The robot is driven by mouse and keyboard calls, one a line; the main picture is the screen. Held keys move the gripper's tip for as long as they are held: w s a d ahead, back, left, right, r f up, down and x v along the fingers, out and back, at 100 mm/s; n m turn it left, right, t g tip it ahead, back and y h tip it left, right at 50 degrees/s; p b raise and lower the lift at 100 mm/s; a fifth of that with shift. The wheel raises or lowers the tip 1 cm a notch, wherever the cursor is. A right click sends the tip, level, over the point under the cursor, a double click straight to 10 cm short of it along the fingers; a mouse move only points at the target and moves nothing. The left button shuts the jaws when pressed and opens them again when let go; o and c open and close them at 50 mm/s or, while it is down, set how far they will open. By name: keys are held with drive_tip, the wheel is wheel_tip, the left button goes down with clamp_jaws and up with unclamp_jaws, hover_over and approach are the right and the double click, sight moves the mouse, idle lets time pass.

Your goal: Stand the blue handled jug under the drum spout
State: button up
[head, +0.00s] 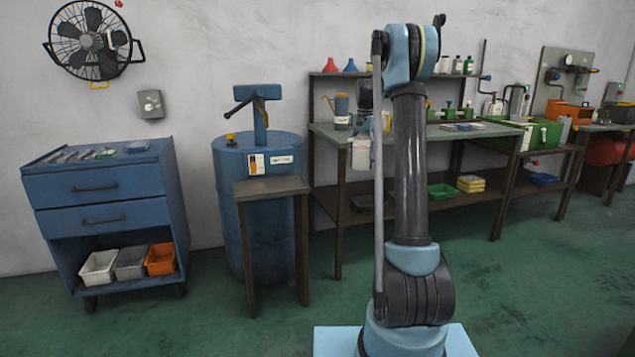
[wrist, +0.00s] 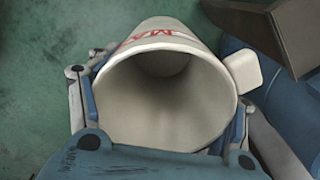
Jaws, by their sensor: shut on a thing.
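My gripper (wrist: 162,105) is shut around a cream jug (wrist: 190,125), with a finger on each side. The jug has red lettering, partly hidden, and a pale handle at its right. I look into its open mouth, and it looks empty. The held cream jug (head: 361,154) hangs below my gripper (head: 362,125) in the head view, partly behind my arm. The blue drum (head: 229,200) carries a blue pump (head: 260,120) with a spout reaching left. A small brown stand (head: 270,187) is before the drum.
A blue tool cart (head: 95,190) stands left. The long workbench (head: 385,137) behind my arm holds bottles and trays. The wrist view shows green floor (wrist: 40,70) at left, a brown surface (wrist: 295,35) at upper right, and blue below it. The front floor is open.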

drive_tip(key=w+f+n, duration=0.7)
drive_tip(key=f, duration=0.2)
drive_tip(key=s+f, duration=2.1)
drive_tip(key=f, duration=0.2)
drive_tip(key=shift+s+f, duration=0.25)
drive_tip(key=shift+f, duration=0.15)
drive_tip(key=shift+a, duration=0.1)
